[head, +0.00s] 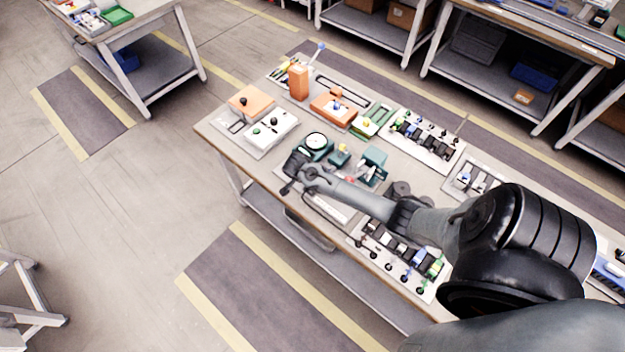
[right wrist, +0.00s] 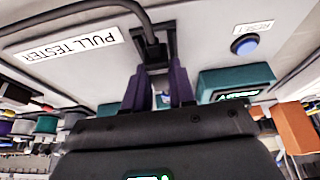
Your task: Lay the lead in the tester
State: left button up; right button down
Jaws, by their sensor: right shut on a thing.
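My right gripper (head: 293,172) reaches over the bench to the tester area in the head view. In the right wrist view its two purple fingers (right wrist: 159,78) point at the light panel marked PULL TESTER (right wrist: 70,42). The black lead (right wrist: 100,6) runs along this panel and bends down to a dark end at the fingertips, where the gripper is shut on it. The fingers hide the exact grip, and whether the lead touches the tester cannot be told. A teal box with a lit display (right wrist: 235,83) is right of the fingers. My left gripper is not in view.
A blue reset button (right wrist: 244,46) sits on the panel. On the bench are a round dial gauge (head: 316,140), a teal fixture (head: 373,160), a white box (head: 270,131) and orange blocks (head: 299,82). Racks of small parts (head: 424,139) lie behind my right arm.

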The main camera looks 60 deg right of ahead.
jog(key=shift+f, duration=0.6)
dwell(0.7)
dwell(0.4)
jog(key=c, duration=0.9)
grip_release()
jog(key=shift+o, duration=0.2)
jog(key=shift+r, duration=0.1)
jog(key=v, duration=1)
jog(key=shift+r, duration=0.3)
jog(key=shift+a, duration=0.1)
